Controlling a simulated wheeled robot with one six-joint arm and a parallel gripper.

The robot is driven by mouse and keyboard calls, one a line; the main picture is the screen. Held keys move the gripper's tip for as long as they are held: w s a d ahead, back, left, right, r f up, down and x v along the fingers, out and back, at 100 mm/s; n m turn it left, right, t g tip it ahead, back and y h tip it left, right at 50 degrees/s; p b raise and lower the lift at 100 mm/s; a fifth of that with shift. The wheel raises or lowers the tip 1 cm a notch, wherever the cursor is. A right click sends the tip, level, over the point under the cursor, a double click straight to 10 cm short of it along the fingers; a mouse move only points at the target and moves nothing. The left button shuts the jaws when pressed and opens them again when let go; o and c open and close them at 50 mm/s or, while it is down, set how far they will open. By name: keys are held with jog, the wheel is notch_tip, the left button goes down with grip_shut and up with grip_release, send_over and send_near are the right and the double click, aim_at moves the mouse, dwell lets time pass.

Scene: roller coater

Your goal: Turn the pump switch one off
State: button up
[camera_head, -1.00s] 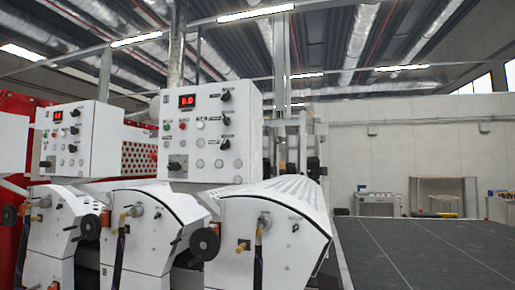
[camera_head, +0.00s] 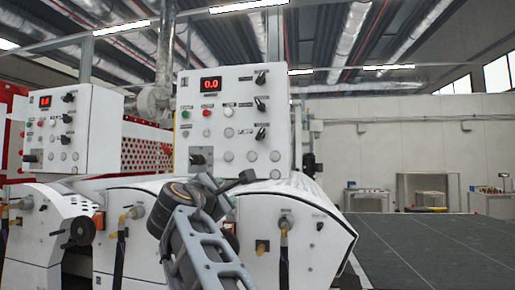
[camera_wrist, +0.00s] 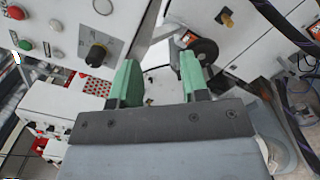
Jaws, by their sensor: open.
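My gripper (camera_wrist: 158,82) shows in the wrist view as two green fingers, apart with nothing between them. A black rotary knob (camera_wrist: 97,55) is on a panel left of the fingers and apart from them. In the head view, the nearer white control panel (camera_head: 234,172) carries several black rotary switches, three at its right (camera_head: 261,104) and one at its lower left (camera_head: 198,157). My arm rises in front of the panel's lower edge, with the gripper end near it. The labels are too small to read, so I cannot tell which switch is pump switch one.
A second control panel (camera_head: 92,140) stands at the left. White coater housings (camera_head: 310,245) with hose fittings and a black handwheel (camera_wrist: 203,50) stand below the panels. A wide dark conveyor bed (camera_head: 430,245) lies to the right. Dark cables hang at the right of the wrist view.

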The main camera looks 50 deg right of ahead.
aim_at(260, 134)
jog(key=s+d+r+n+g+h, duration=0.1)
jog(key=s+r+h, duration=0.1)
jog(key=r, duration=0.3)
jog(key=s+d+r+n+g+h, duration=0.1)
jog(key=s+r+h, duration=0.15)
jog(key=r, duration=0.35)
jog(key=p+x, duration=0.1)
jog(key=x, duration=0.2)
jog(key=p+x, duration=0.2)
jog(key=x, duration=0.2)
jog(key=p+x, duration=0.2)
jog(key=x, duration=0.2)
jog(key=shift+w+r, duration=0.15)
jog(key=shift+w, duration=0.35)
jog(key=shift+p+x, duration=0.65)
jog(key=shift+x, duration=0.3)
grip_shut()
jog(key=shift+a, duration=0.1)
